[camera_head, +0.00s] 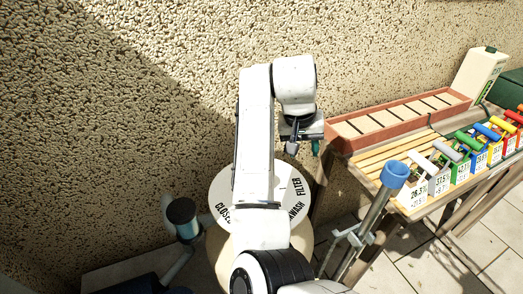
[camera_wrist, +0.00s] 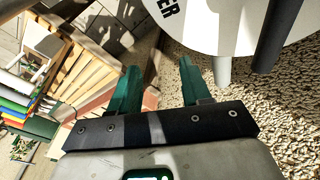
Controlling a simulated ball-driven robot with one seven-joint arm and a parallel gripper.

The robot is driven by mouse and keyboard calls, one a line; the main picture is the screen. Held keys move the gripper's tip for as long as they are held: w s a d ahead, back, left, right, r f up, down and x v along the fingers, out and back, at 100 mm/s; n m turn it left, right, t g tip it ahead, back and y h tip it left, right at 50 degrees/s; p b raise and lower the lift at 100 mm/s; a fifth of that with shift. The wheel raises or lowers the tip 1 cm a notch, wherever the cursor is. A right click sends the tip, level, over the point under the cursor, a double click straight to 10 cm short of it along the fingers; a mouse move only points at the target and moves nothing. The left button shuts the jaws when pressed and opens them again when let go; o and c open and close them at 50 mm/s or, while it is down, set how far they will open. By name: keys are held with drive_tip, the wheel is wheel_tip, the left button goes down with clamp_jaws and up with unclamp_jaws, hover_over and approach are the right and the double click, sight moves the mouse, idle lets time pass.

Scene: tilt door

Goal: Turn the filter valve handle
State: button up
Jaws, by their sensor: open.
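In the wrist view part of the white plate (camera_wrist: 205,18) fills the top right. A dark bar (camera_wrist: 272,42) and a pale grey bar (camera_wrist: 222,60) stick out at its edge; I cannot tell which is the handle.
A slatted wooden table (camera_head: 375,160) at the right holds colourful handled boxes (camera_head: 465,165) and a reddish-brown tray (camera_head: 338,143). A blue-capped pole (camera_head: 394,174) stands before it. A rough pebbled wall (camera_head: 170,60) runs behind the valve. A dark-topped pipe fitting (camera_head: 181,211) is at the left.

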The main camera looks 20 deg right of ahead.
drive_tip(key=w+a+r+n+g+y, duration=0.15)
drive_tip(key=w+a+r, duration=0.25)
drive_tip(key=a+r, duration=0.65)
drive_tip(key=shift+m+y, duration=0.25)
drive_tip(key=shift+y, duration=0.1)
drive_tip(key=f, duration=1.1)
drive_tip(key=shift+s+d+f, duration=0.15)
drive_tip(key=shift+s+f, duration=0.15)
clamp_jaws()
